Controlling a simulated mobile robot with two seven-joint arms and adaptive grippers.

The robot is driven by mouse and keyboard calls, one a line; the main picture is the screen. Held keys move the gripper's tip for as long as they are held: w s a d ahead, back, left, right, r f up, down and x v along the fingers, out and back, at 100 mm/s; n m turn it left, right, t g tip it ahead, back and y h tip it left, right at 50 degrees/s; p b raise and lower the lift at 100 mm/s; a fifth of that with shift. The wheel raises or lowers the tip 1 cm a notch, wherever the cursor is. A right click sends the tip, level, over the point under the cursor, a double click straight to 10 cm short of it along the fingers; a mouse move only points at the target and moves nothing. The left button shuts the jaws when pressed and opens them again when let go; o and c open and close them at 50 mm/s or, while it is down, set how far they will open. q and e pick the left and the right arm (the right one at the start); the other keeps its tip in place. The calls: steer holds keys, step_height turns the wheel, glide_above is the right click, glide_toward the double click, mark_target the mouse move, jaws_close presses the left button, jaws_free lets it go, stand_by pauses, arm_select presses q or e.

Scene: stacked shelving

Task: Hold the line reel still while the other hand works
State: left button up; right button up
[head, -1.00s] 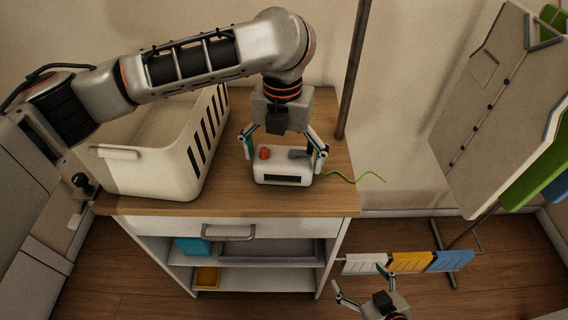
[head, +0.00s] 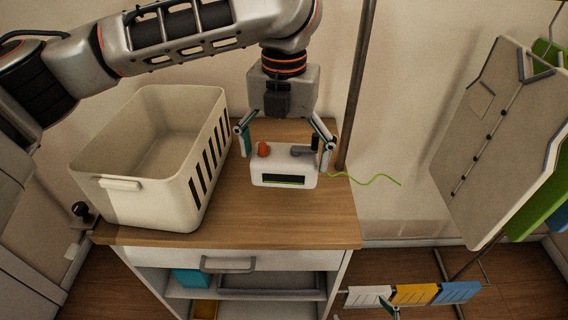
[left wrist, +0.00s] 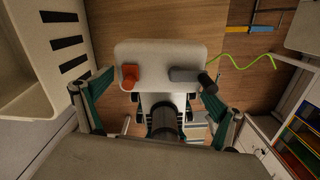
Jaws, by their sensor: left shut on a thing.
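The line reel is a white box (head: 283,168) with an orange knob, a grey crank and a dark front slot. My left gripper (head: 286,143) is shut on it from above, one finger at each side. The reel appears raised above the wooden top. A wavy green line (head: 372,180) trails from its right side. The left wrist view shows the reel (left wrist: 160,53) level between the fingers of the left gripper (left wrist: 155,98). Only a fingertip of my right gripper (head: 388,308) shows at the bottom edge, so its jaws are hidden.
A white slotted basket (head: 125,200) stands left of the reel on the wooden cabinet top (head: 250,222). A dark pole (head: 357,85) rises behind it. An ironing-board-like panel (head: 500,140) and a rack with white, yellow and blue pieces (head: 413,294) are at the right.

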mark_target(285, 184)
arm_select(q)
steer(key=shift+f, duration=2.6)
steer(key=shift+f, duration=0.35)
steer(key=shift+f, duration=0.7)
steer(key=shift+f, duration=0.3)
steer(key=shift+f, duration=0.9)
steer(key=o, duration=1.1)
steer(key=shift+c, duration=0.2)
